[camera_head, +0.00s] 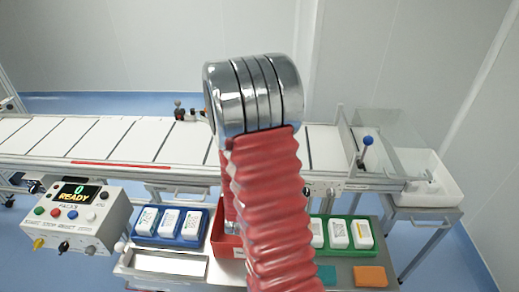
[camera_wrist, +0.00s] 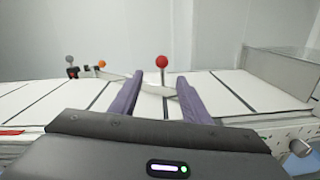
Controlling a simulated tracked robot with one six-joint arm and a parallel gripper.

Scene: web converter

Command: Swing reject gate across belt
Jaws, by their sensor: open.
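The reject gate (camera_wrist: 155,90) is a pale bar in the wrist view, running over the white belt from a dark mount at the left. A red ball knob (camera_wrist: 162,62) stands on a thin post near its right end. My gripper (camera_wrist: 160,78) is open, with its two dark purple fingers apart and nothing held. The knob and post appear in the gap between the fingertips; whether the post is in reach between them I cannot tell. In the head view my red-sleeved arm hides the gripper and most of the gate; a dark mount (camera_head: 180,111) shows at the belt's far edge.
The conveyor belt (camera_head: 90,140) crosses the scene. A blue-knobbed lever (camera_head: 367,141), clear guard and white bin (camera_head: 440,182) are at its right end. A control box (camera_head: 75,215) reading READY stands at front left. A blue tray (camera_head: 150,240) and green tray (camera_head: 375,245) hold white packs.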

